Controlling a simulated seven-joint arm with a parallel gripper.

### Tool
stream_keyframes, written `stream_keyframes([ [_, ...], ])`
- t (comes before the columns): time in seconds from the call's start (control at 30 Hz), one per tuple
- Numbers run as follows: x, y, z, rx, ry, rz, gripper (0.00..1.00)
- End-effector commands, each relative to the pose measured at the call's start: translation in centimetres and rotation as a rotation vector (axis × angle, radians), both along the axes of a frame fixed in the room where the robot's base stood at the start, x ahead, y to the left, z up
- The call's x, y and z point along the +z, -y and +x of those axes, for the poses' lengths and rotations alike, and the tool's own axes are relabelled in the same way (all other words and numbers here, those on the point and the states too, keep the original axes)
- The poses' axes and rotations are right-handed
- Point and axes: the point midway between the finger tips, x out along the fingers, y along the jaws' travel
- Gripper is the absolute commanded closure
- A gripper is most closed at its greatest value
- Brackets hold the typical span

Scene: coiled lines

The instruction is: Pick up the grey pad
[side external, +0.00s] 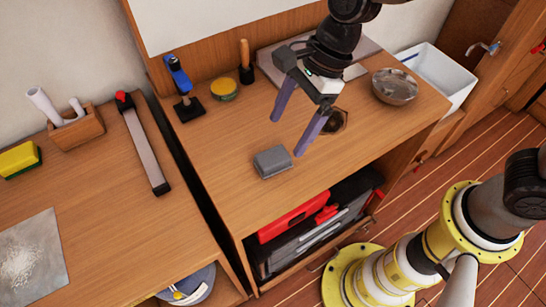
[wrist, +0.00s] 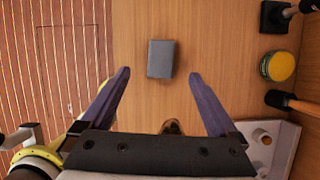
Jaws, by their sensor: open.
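The grey pad (side external: 272,161) is a small grey block lying flat on the wooden bench top, near its front edge. In the wrist view the pad (wrist: 161,59) lies beyond the fingertips, roughly centred between their lines. My gripper (side external: 287,136) is open and empty, above the bench, with its two purple fingers pointing down. In the side view one fingertip is up and right of the pad. In the wrist view my gripper (wrist: 160,74) shows bare wood and part of a dark object between its fingers.
A dark hexagonal object (side external: 333,121) sits behind the fingers. A metal bowl (side external: 395,86), a yellow-green tin (side external: 224,89), a blue-handled tool (side external: 182,85) and a wooden-handled tool (side external: 245,62) stand farther back. Wood around the pad is clear.

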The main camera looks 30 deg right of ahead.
Motion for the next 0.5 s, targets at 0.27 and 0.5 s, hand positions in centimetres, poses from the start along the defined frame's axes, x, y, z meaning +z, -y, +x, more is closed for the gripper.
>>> stream_keyframes([
  [0.27, -2.3, -0.9, 0.1, 0.0, -0.001, 0.0, 0.05],
  [0.5, -5.2, -1.9, 0.3, 0.001, -0.003, -0.003, 0.05],
])
